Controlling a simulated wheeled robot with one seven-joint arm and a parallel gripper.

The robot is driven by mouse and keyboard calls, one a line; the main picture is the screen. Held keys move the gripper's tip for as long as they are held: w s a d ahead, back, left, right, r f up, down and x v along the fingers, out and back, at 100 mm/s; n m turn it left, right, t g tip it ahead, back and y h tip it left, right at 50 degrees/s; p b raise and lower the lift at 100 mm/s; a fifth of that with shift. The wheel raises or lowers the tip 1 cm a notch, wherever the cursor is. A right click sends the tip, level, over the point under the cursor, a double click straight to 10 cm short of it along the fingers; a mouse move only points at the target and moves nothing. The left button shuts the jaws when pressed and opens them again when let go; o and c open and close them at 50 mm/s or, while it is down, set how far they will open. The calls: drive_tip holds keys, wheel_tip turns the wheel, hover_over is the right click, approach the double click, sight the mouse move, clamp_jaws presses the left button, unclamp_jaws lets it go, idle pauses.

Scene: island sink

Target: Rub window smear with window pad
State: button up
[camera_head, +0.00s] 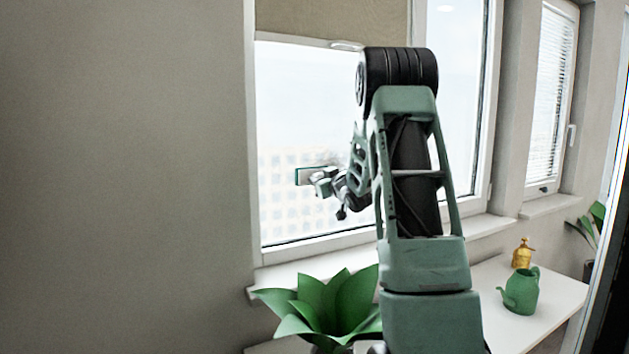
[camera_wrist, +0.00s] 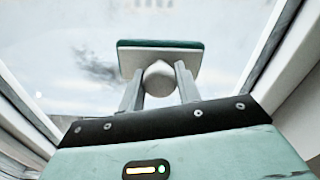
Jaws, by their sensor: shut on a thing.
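The window pad (camera_head: 312,176) is a flat pad with a green face and a pale grey back. My gripper (camera_head: 326,184) is shut on its round white knob and holds it up at the window pane (camera_head: 300,100). In the wrist view the pad (camera_wrist: 160,46) stands beyond the fingertips of my gripper (camera_wrist: 158,80). A dark grey, blurry smear (camera_wrist: 97,68) shows on the glass there, just left of and below the pad. I cannot tell whether the pad touches the glass.
A green leafy plant (camera_head: 335,305) stands below the window sill (camera_head: 285,272). A white table (camera_head: 550,300) at the right holds a green watering can (camera_head: 520,292) and an amber spray bottle (camera_head: 522,254). A rolled blind (camera_head: 330,18) covers the window's top. The frame (camera_wrist: 285,60) borders the glass.

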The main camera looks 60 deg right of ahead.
sight(304, 170)
drive_tip(key=shift+s+d+r+p, duration=1.2)
drive_tip(key=shift+s+d+p, duration=1.55)
drive_tip(key=shift+d, duration=3.4)
drive_tip(key=shift+w+a+b, duration=0.95)
drive_tip(key=shift+a+b, duration=0.3)
drive_tip(key=shift+a, duration=0.8)
drive_tip(key=shift+w+a+b, duration=1)
drive_tip(key=shift+a+b, duration=0.3)
drive_tip(key=shift+a, duration=0.75)
drive_tip(key=shift+w+a+b, duration=0.95)
drive_tip(key=shift+a+b, duration=0.3)
drive_tip(key=shift+a, duration=0.8)
drive_tip(key=shift+w+a+f+b, duration=0.1)
drive_tip(key=shift+w+a+b, duration=0.3)
drive_tip(key=shift+a, duration=0.3)
drive_tip(key=shift+w+a+b, duration=0.3)
drive_tip(key=shift+a+b, duration=0.1)
drive_tip(key=shift+a, duration=0.25)
drive_tip(key=shift+w+a, duration=0.15)
drive_tip(key=shift+a, duration=0.1)
drive_tip(key=s+d+r+p, duration=0.1)
drive_tip(key=s+d+p, duration=0.2)
drive_tip(key=d, duration=0.4)
drive_tip(key=s+d+r+p, duration=0.1)
drive_tip(key=s+d+p, duration=0.3)
drive_tip(key=d, duration=0.4)
drive_tip(key=shift+s+d+r, duration=0.2)
drive_tip(key=shift+s, duration=0.65)
